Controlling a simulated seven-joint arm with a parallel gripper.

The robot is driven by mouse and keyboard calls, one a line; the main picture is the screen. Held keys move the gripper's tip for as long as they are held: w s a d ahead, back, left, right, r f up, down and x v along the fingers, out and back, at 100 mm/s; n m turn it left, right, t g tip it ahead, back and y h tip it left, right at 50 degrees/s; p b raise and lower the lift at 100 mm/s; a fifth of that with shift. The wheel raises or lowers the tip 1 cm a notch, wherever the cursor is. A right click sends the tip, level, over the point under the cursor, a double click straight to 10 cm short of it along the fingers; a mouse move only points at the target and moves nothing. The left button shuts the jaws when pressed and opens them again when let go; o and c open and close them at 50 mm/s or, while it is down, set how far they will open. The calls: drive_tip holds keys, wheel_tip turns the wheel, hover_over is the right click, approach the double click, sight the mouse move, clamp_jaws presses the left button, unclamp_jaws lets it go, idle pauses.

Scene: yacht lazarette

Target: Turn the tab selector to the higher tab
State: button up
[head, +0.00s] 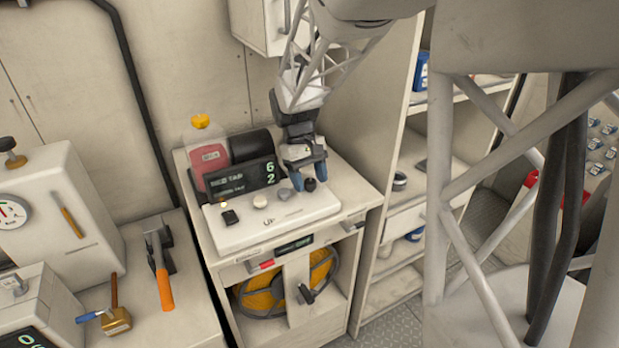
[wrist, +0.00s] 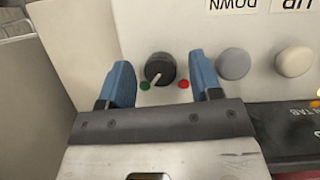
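The tab selector is a round black knob (wrist: 160,68) with a pale pointer line, on a white control panel (head: 240,232). In the wrist view its pointer slants down-left toward a green dot (wrist: 145,86); a red dot (wrist: 184,84) lies at its lower right. In the head view the knob (head: 310,185) shows between the blue fingers. My gripper (wrist: 162,70) is open, one finger on each side of the knob with visible gaps. The dark display (head: 242,177) shows 6 on its upper line, which looks like RED TAB, and 2 below; the lower label is unclear.
Grey (wrist: 234,64) and pale (wrist: 294,62) round buttons sit beside the knob, under DOWN and UP labels. A red bottle (head: 208,160) stands behind the panel. Shelving (head: 400,220) stands at right.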

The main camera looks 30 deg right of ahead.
sight(310, 180)
drive_tip(key=shift+r, duration=0.1)
drive_tip(key=shift+r, duration=0.75)
wheel_tip(310, 180, up, 2)
drive_tip(key=shift+r, duration=0.1)
drive_tip(key=s+a+r, duration=0.1)
drive_tip(key=s+a, duration=0.3)
drive_tip(key=s, duration=1.1)
drive_tip(key=shift+s, duration=0.3)
drive_tip(key=shift+r, duration=0.1)
drive_tip(key=s+a+r+m+t, duration=0.1)
drive_tip(key=s+a+r+t, duration=0.3)
drive_tip(key=a+t, duration=0.3)
drive_tip(key=shift+s+a, duration=0.9)
drive_tip(key=shift+a, duration=0.15)
